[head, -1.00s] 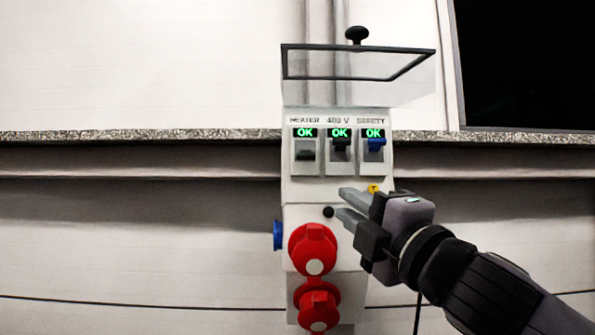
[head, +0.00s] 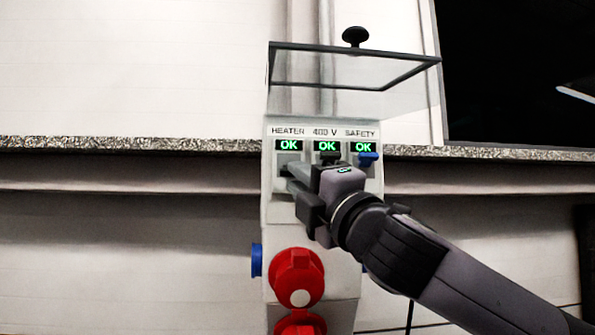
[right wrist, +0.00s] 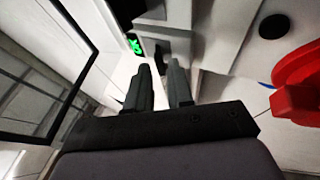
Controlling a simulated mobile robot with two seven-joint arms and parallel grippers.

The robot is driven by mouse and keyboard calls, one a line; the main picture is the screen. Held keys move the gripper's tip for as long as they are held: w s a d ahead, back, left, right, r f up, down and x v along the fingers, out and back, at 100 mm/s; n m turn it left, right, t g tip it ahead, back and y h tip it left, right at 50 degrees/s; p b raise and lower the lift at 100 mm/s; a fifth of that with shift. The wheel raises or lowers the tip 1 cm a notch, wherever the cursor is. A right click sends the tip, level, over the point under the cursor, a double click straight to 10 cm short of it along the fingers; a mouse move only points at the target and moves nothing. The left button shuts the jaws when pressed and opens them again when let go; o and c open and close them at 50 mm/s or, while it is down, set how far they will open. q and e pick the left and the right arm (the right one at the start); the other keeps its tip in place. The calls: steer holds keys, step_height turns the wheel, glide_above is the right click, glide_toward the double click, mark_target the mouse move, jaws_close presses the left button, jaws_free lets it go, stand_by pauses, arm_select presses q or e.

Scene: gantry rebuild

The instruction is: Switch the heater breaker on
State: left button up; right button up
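The heater breaker (head: 288,158) is the leftmost of three breakers in the wall box, under the HEATER label, with a green OK display above it. Its lower part is hidden behind my right gripper (head: 288,176), so its lever position is unclear. My right gripper is in front of the breaker row, fingers pointing left at the heater breaker's lower part. In the right wrist view its two fingers (right wrist: 160,66) stand apart with a visible gap, close to the box's face; contact is unclear. My left gripper is not in view.
The 400 V breaker (head: 326,157) and blue-levered safety breaker (head: 367,158) sit to the right, close to my gripper. A clear cover (head: 352,68) stands raised above them. Red sockets (head: 297,278) and a blue socket (head: 257,260) are below.

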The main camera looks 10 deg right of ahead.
steer(key=shift+w+a+r, duration=0.25)
steer(key=shift+w+r, duration=0.05)
steer(key=shift+w, duration=0.3)
jaws_close()
